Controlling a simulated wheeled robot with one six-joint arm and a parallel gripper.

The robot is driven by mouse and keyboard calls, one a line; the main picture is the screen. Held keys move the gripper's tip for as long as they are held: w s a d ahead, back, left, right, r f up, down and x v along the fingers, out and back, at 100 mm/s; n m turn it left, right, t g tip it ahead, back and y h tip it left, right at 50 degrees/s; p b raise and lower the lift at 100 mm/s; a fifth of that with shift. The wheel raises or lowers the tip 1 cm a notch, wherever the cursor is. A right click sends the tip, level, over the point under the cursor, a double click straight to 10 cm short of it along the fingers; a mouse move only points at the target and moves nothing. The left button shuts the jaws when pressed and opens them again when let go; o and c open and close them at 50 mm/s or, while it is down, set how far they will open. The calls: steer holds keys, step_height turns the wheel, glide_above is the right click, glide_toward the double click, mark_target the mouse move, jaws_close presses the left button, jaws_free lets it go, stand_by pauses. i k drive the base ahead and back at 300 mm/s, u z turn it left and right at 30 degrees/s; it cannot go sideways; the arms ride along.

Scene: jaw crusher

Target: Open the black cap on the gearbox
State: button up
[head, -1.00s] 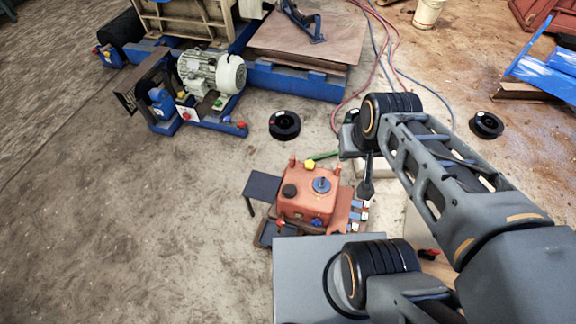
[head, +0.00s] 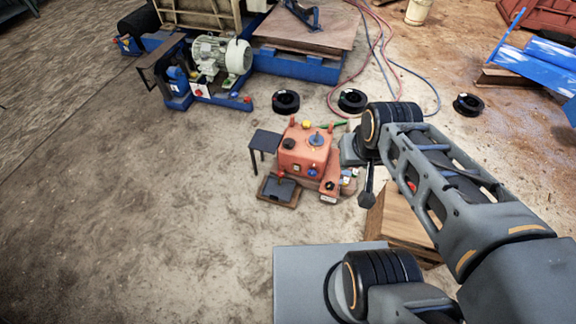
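The gearbox (head: 312,163) is an orange-red box on the floor near the middle of the head view. The black cap (head: 289,144) is a small dark round piece on the left of its top and looks seated there. A blue-grey round fitting (head: 317,139) is to the right of it on the same top. My gripper (head: 367,199) shows as a dark, narrow shape hanging below my wrist, to the right of the gearbox in the picture. It looks apart from the cap. Its fingers are too small and edge-on to tell open from shut.
A small dark table (head: 265,140) stands left of the gearbox, and a dark tray (head: 279,190) lies in front of it. A wooden crate (head: 400,218) is to the right. Black spools (head: 286,102) and a motor (head: 221,57) are behind. The floor at left is clear.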

mark_target(288, 143)
steer(key=u, duration=0.05)
steer(key=k, duration=0.45)
steer(key=u, duration=1.15)
steer(key=i, duration=1.05)
steer(key=z, duration=0.85)
steer(key=i, duration=0.65)
steer(key=z, duration=0.25)
